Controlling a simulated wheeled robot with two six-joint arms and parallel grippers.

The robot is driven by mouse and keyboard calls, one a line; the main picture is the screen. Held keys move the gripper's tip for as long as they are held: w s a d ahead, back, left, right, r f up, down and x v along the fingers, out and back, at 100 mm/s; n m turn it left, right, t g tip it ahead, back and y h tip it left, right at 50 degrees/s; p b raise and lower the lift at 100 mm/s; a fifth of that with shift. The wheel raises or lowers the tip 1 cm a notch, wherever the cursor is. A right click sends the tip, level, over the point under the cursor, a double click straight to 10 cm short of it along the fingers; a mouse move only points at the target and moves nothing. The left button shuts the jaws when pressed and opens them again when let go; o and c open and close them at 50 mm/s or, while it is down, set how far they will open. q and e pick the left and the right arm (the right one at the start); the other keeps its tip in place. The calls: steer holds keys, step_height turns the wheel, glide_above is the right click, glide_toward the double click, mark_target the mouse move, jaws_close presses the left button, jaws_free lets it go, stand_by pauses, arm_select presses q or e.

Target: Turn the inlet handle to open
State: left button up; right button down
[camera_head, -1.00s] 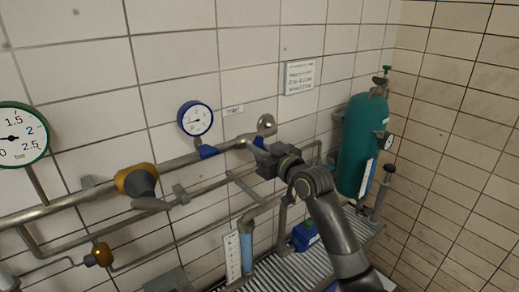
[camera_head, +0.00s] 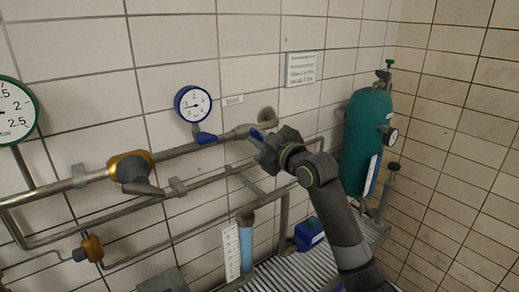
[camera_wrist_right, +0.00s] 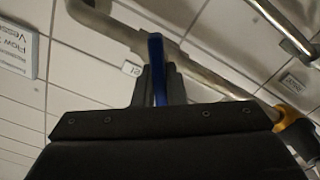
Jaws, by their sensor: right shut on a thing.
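The inlet handle is a narrow blue lever (camera_head: 257,135) on the grey pipe, close to the small wall label (camera_head: 233,100). My right gripper (camera_head: 264,142) reaches it from the right and is shut on it. In the right wrist view the blue lever (camera_wrist_right: 156,52) stands upright between the dark fingers (camera_wrist_right: 157,88), with the pipe behind it. The gripper hides the lever's lower part and its pivot. My left gripper is not in view.
A brass valve (camera_head: 130,167) sits to the left. A green tank (camera_head: 367,140) stands right of my arm. A notice (camera_head: 301,69) hangs above.

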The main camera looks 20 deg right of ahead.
steer(key=n+b, duration=0.1)
steer(key=n, duration=0.1)
steer(key=n+b, duration=0.4)
steer(key=shift+f, duration=0.35)
steer(key=n+b, duration=0.3)
steer(key=n, duration=0.2)
steer(key=shift+n, duration=0.3)
steer(key=c, duration=1.5)
jaws_free()
steer(key=shift+a+r, duration=0.1)
steer(key=shift+s, duration=0.15)
steer(key=shift+b+v, duration=2.2)
steer(key=shift+v, duration=6.45)
